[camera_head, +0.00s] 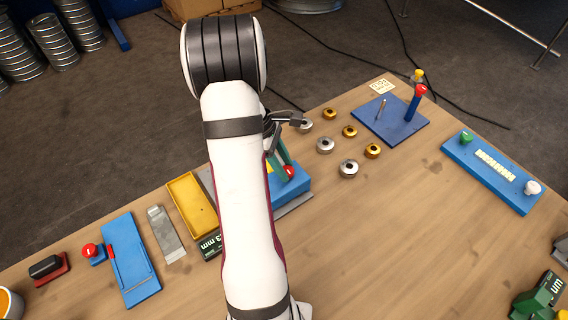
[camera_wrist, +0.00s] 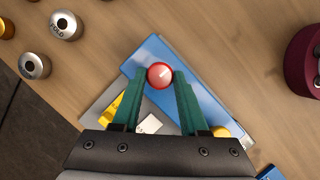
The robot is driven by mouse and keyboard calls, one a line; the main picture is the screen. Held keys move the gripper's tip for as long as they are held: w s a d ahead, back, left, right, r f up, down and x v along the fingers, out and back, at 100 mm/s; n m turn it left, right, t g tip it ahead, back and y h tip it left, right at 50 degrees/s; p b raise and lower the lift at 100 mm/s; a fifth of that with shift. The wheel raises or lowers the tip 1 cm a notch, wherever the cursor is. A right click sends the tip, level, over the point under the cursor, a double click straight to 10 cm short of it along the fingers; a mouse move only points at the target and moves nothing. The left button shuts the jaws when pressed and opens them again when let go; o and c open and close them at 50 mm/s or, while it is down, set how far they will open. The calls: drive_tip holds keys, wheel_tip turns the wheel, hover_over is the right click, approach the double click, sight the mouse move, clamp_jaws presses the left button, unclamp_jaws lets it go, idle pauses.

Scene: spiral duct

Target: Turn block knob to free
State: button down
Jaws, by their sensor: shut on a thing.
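The red round knob (camera_wrist: 160,75) with a short white line on its top sits on the blue block (camera_wrist: 208,101), near one end of it. My gripper (camera_wrist: 159,77) has its green fingers on both sides of the knob and is shut on it. In the head view the knob (camera_head: 289,172) shows just right of my arm, on the blue block (camera_head: 297,184). The block stands on a grey plate (camera_head: 299,203). My arm hides the left part of the block and plate. I cannot read any free mark near the knob.
Several silver and gold round pieces (camera_head: 348,168) stand right of my arm. Behind them is a blue plate with upright pegs (camera_head: 390,123). A blue slider board (camera_head: 492,173) is at the right. A yellow tray (camera_head: 191,205) lies left of my arm. The front middle of the table is clear.

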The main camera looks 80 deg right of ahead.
drive_tip(key=shift+n, duration=0.5)
drive_tip(key=shift+c, duration=2.2)
unclamp_jaws()
drive_tip(key=v, duration=1.5)
drive_tip(key=shift+w+a+r, duration=0.25)
drive_tip(key=shift+a+r, duration=0.1)
